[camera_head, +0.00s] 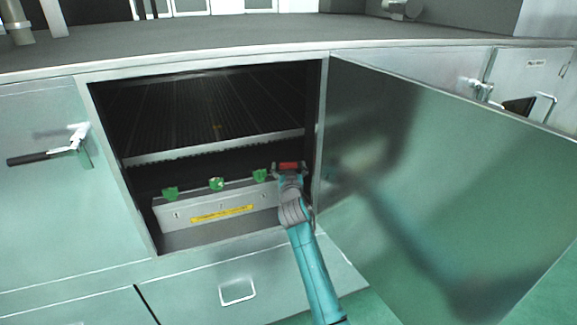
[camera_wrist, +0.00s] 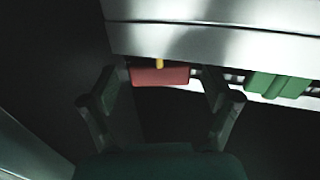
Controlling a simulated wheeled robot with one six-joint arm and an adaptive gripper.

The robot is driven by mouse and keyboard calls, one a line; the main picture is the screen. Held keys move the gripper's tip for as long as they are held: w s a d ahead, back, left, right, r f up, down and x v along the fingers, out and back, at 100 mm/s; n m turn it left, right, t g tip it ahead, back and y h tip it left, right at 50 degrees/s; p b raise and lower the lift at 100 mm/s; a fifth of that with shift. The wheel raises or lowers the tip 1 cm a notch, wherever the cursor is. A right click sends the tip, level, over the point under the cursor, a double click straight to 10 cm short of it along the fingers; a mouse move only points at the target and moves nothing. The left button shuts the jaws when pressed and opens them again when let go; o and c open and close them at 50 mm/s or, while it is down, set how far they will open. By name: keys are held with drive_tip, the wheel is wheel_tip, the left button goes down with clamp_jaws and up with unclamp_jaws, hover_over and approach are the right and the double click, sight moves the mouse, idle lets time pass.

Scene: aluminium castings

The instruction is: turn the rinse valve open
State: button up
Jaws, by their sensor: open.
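A red valve handle (camera_head: 289,165) shows at the right end of a row of valves inside the open cabinet. Three green handles (camera_head: 260,175) stand to its left on a pale manifold box (camera_head: 240,196). I cannot read which one is labelled rinse. My gripper (camera_head: 290,174) is at the red handle and partly hides it. In the wrist view my open fingers (camera_wrist: 160,88) stand on both sides of the red handle (camera_wrist: 160,76); whether they touch it I cannot tell. One green handle (camera_wrist: 278,85) is to the right there.
The cabinet door (camera_head: 450,170) stands wide open on the right, close to my arm. The opening's right frame edge (camera_head: 319,140) is near my gripper. A ribbed shelf (camera_head: 215,146) lies above the valves. A yellow label strip (camera_head: 222,214) is on the box front.

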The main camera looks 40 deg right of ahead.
drive_tip(key=shift+w+d, duration=0.35)
drive_tip(key=shift+w, duration=0.15)
drive_tip(key=c, duration=1.2)
drive_tip(key=shift+o, duration=0.2)
drive_tip(key=shift+f+n+t+y, duration=0.1)
drive_tip(key=shift+n+t+y, duration=0.45)
drive_tip(key=shift+n+y, duration=0.5)
drive_tip(key=shift+n+t+y, duration=0.55)
drive_tip(key=shift+n+y, duration=0.1)
drive_tip(key=shift+y, duration=0.8)
drive_tip(key=o, duration=1.2)
drive_tip(key=shift+c, duration=0.2)
